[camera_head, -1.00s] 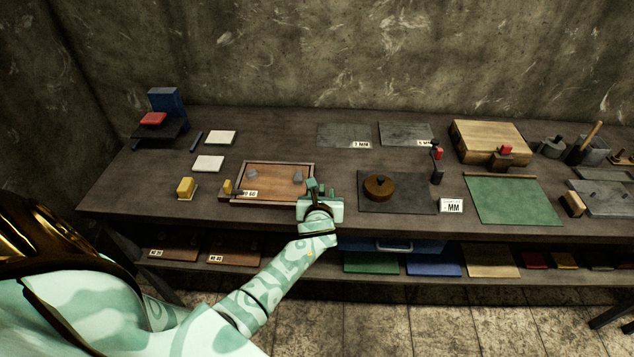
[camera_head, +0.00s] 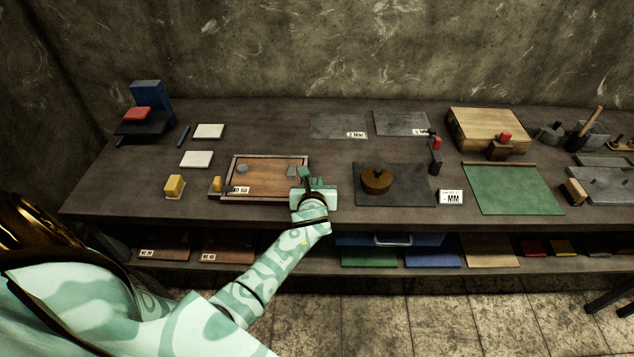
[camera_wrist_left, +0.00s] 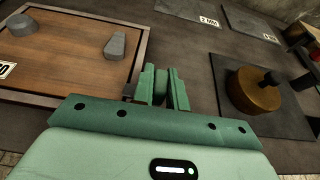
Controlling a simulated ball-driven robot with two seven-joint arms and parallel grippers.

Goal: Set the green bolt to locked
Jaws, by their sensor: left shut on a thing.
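A wooden pattern tray (camera_head: 268,192) with two grey pieces on it lies left of the table's middle. A yellow bolt (camera_head: 217,184) sits at its left edge. My left gripper (camera_head: 311,177) is at the tray's right edge, its green fingers pointing toward the back of the table. In the left wrist view the fingers (camera_wrist_left: 163,88) are shut on a small green piece (camera_wrist_left: 160,82), which I take to be the green bolt. It stands just right of the tray frame (camera_wrist_left: 140,55). The fingers cover most of it, so its position cannot be told. My right gripper is out of view.
A dark plate (camera_head: 412,190) with a round brown knobbed piece (camera_head: 376,180) lies close to the right of my left gripper. A black post with a red top (camera_head: 435,143) stands behind. A yellow block (camera_head: 174,186) is left of the tray. A green mat (camera_head: 515,190) lies further right.

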